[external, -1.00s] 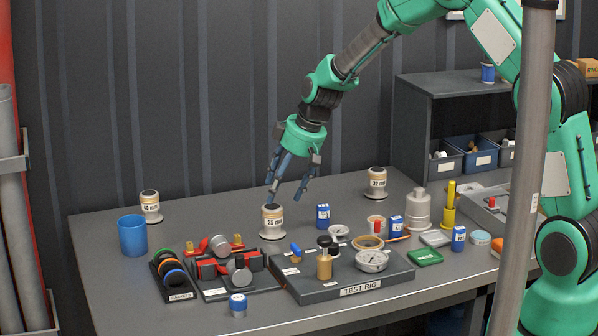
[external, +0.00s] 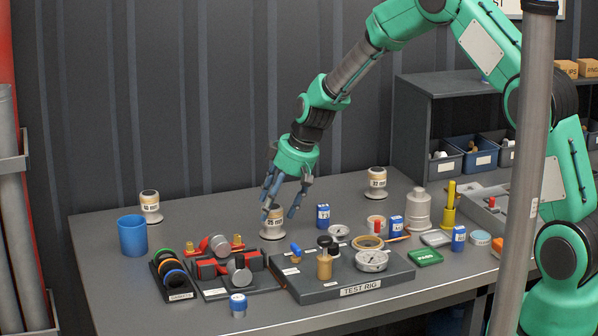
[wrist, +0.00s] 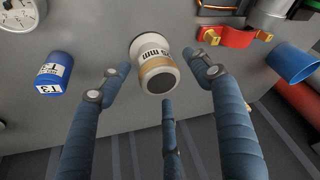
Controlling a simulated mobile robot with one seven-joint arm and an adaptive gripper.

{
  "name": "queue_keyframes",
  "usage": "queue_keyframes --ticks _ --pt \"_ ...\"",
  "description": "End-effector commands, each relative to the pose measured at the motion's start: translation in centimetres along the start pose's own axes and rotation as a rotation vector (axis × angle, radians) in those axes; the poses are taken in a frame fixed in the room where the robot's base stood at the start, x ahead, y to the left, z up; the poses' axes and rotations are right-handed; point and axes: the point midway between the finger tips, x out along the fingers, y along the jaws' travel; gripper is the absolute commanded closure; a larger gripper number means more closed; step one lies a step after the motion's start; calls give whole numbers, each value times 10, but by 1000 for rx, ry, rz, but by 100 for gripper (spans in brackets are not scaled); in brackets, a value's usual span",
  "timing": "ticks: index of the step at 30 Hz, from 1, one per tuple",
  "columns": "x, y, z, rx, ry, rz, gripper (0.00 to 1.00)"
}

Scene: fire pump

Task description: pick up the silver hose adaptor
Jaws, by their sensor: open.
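A pale silver flanged piece with a tan band and a "25 mm" label (external: 272,223) stands upright toward the back middle of the table. It also shows in the wrist view (wrist: 156,66). My gripper (external: 283,209) is open, pointing down, with its blue fingers spread around the top of this piece. In the wrist view two fingers lie to its left and right, and a third is below it. I cannot tell whether any finger touches it. Similar pieces stand at the back left (external: 150,205) and at the back marked "32 mm" (external: 377,182).
A test rig board (external: 345,288) with gauge and fittings lies in front right. A tray with red fittings (external: 235,286) is in front left. A blue cup (external: 132,236) stands left and a small blue box (external: 323,216) right. Bare table lies behind.

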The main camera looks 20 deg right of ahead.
Motion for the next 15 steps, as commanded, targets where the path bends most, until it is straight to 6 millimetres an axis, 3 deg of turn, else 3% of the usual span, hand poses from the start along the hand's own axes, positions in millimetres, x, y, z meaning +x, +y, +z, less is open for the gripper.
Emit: queue_keyframes --ticks 6,15 --pt "18 0 -1 -1 1 1 37" --pt "20 0 -1 -1 1 1 37"
